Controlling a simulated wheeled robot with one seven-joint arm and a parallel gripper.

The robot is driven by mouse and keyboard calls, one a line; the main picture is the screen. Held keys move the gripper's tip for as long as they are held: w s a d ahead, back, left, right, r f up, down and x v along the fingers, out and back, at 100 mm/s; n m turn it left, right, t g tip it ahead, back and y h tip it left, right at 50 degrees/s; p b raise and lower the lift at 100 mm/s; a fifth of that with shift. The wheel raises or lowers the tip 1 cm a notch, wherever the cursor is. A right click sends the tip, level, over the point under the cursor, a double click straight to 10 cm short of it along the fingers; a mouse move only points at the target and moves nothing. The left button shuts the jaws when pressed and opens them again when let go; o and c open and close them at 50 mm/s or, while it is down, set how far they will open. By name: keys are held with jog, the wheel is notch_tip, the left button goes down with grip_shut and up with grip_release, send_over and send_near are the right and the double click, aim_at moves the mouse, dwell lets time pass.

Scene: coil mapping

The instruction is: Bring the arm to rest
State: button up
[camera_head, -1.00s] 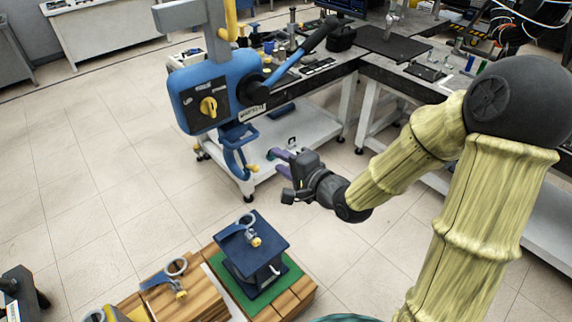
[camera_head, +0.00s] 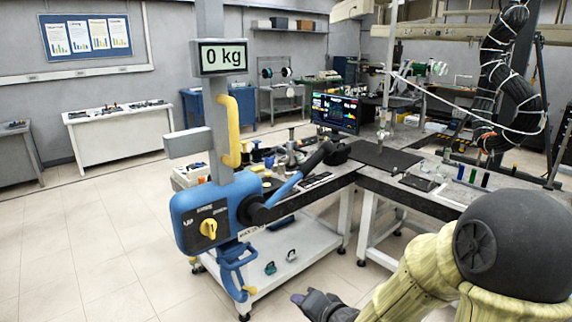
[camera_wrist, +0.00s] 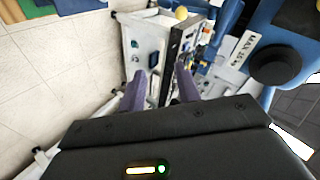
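My gripper (camera_head: 299,299) shows low in the head view, near the bottom edge, with most of its body cut off. My arm, in a ribbed yellow cover with a dark round joint, comes in from the lower right. In the wrist view, my gripper's two purple fingers (camera_wrist: 160,88) stand apart with nothing between them. Beyond the fingers are a bench with a white shelf and a blue device, none of it touched.
A blue hoist (camera_head: 215,215) with a yellow knob and a "0 kg" display (camera_head: 223,57) stands left of my gripper. Workbenches (camera_head: 430,197) with tools and a monitor (camera_head: 335,113) lie behind. The tiled floor (camera_head: 100,240) at left is clear.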

jog(key=s+d+f+n+g+h, duration=0.1)
jog(key=s+d+n+g+h, duration=0.5)
jog(key=s+d, duration=0.5)
jog(key=shift+s+f+n+g, duration=0.35)
jog(key=shift+s+g, duration=0.35)
jog(key=shift+s, duration=0.45)
dwell(2.3)
